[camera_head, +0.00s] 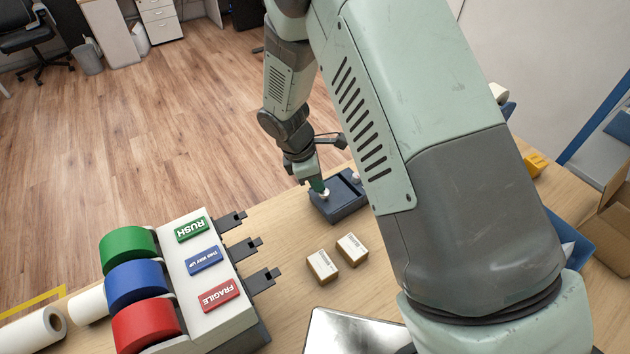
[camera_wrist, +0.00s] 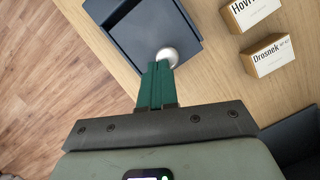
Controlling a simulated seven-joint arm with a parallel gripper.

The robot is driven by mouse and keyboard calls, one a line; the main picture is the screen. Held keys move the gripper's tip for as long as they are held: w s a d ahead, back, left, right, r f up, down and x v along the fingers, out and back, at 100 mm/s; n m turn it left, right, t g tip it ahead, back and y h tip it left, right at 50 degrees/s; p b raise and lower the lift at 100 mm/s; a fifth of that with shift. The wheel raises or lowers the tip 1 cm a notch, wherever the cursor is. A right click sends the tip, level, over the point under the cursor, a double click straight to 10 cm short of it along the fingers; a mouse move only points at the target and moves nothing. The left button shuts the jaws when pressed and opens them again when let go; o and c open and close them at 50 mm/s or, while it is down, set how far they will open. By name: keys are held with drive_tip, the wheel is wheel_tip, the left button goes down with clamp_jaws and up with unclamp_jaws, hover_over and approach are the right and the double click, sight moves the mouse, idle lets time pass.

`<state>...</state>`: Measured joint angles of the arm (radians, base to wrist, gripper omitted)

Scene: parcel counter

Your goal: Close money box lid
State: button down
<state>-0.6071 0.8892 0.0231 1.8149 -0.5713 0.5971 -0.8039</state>
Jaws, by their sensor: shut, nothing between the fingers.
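The money box (camera_head: 345,207) is a dark blue-grey box on the wooden counter, partly hidden at its right by my arm. In the wrist view the money box (camera_wrist: 120,62) shows a flat panel beside a sunken, walled part; how far its lid is open is hard to tell. A round whitish knob (camera_wrist: 168,55) is on the box, right at my fingertips.
Two small cartons (camera_head: 322,266) (camera_head: 352,249) lie on the counter in front of the box. A tape dispenser (camera_head: 205,262) with green, blue and red rolls stands at left. Bare counter (camera_head: 272,222) is left of the box.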

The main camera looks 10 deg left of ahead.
drive_tip(key=s+a+r, duration=0.3)
drive_tip(key=a+r, duration=0.3)
drive_tip(key=r, duration=0.4)
drive_tip(key=n+t+h, duration=0.4)
approach(320, 197)
drive_tip(key=shift+t, duration=0.3)
drive_tip(key=x, duration=0.6)
drive_tip(key=shift+s+f, duration=0.1)
drive_tip(key=shift+f, duration=0.1)
